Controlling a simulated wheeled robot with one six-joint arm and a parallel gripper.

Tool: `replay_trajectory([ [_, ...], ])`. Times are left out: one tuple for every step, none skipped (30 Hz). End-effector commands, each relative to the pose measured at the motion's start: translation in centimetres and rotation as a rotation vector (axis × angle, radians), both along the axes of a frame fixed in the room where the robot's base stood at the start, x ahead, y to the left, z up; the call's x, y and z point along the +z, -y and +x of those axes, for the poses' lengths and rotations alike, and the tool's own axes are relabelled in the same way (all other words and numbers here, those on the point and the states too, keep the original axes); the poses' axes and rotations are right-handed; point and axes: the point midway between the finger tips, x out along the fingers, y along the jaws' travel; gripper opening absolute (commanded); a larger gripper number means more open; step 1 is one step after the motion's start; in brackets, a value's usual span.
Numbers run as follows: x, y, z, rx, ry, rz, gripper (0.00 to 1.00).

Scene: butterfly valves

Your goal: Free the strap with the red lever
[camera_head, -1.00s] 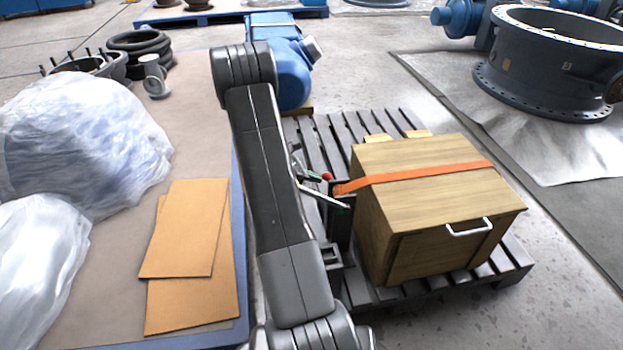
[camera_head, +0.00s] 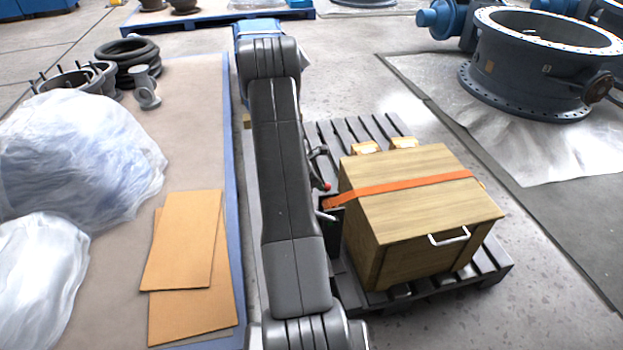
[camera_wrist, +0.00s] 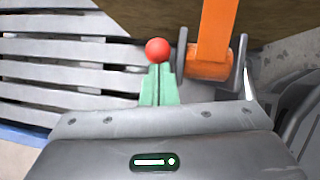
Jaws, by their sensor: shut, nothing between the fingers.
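The orange strap (camera_head: 400,188) lies across the top of the wooden crate (camera_head: 430,218) and down to the ratchet at its left side. In the wrist view the strap (camera_wrist: 216,25) runs onto an orange-wrapped spool between dark plates. The red lever's round knob (camera_head: 326,187) shows beside the crate; in the wrist view the red knob (camera_wrist: 158,50) is just past my fingertips. My gripper (camera_wrist: 159,70) has its green fingers together, with nothing visible between them. I cannot tell whether they touch the knob. My arm hides most of the gripper in the body view.
The crate stands on a dark slatted pallet (camera_head: 490,270). To the left is a blue-edged platform with cardboard sheets (camera_head: 180,240) and plastic-wrapped bundles (camera_head: 75,160). A large valve ring (camera_head: 530,85) stands at the back right. Floor is clear right of the pallet.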

Motion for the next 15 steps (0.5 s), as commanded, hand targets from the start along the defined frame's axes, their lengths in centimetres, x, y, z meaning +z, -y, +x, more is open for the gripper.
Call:
replay_trajectory([
  [1.0, 0.5, 0.0, -0.004, -0.008, 0.027, 0.0],
  [1.1, 0.8, 0.1, -0.005, -0.011, 0.043, 0.0],
  [1.1, 1.1, 0.1, -0.004, -0.015, 0.066, 0.0],
  [1.2, 1.3, 0.1, -0.004, -0.018, 0.081, 0.0],
  [1.2, 1.4, 0.2, -0.004, -0.021, 0.098, 0.0],
  [1.2, 1.7, 0.3, -0.004, -0.025, 0.119, 0.0],
  [1.2, 1.9, 0.3, -0.005, -0.028, 0.134, 0.0],
  [1.1, 2.1, 0.3, -0.004, -0.031, 0.148, 0.0],
  [1.1, 2.3, 0.4, -0.004, -0.035, 0.168, 0.0],
  [1.1, 2.5, 0.5, -0.003, -0.036, 0.181, 0.0],
  [1.0, 2.7, 0.5, -0.003, -0.038, 0.195, 0.0],
  [0.9, 2.9, 0.5, -0.003, -0.042, 0.211, 0.0],
  [0.9, 3.0, 0.6, -0.003, -0.044, 0.223, 0.0],
  [0.8, 3.2, 0.6, -0.001, -0.046, 0.222, 0.0],
  [0.7, 3.3, 0.6, 0.0, -0.045, 0.22, 0.0],
])
